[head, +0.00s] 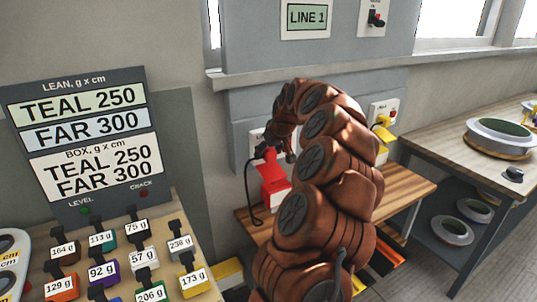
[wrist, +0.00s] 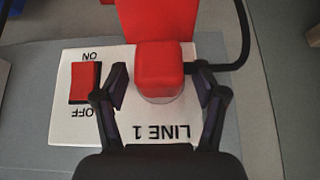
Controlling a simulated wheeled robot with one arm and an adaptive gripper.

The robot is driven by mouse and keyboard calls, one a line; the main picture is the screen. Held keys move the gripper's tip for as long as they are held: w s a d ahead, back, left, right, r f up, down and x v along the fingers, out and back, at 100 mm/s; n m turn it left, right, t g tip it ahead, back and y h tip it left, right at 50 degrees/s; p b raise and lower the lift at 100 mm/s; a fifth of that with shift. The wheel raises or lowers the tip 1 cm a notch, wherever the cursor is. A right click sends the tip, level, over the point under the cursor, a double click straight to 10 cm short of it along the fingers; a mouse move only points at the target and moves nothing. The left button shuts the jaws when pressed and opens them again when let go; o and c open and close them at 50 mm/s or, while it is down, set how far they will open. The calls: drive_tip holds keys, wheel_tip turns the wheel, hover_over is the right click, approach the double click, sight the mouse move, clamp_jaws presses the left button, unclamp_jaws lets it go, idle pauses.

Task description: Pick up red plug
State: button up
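The red plug (wrist: 160,66) sits on the white LINE 1 plate (wrist: 70,128) in the wrist view, with a black cord running off to the right. A larger flat red piece (wrist: 155,18) shows just beyond it. My gripper (wrist: 160,78) is open, with one finger on each side of the plug. A narrow gap shows on the left; whether the right finger touches is unclear. In the head view my gripper (head: 287,150) is at the wall plate, largely hidden by my arm, and the red plug (head: 269,155) shows beside it.
A red rocker switch (wrist: 85,83) is left of the plug. A yellow plug (head: 383,131) is on another wall plate to the right. A wooden bench (head: 408,190) lies below. Labelled weights (head: 103,272) stand left; a mould table (head: 450,155) stands right.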

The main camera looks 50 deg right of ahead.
clamp_jaws()
idle(0.4)
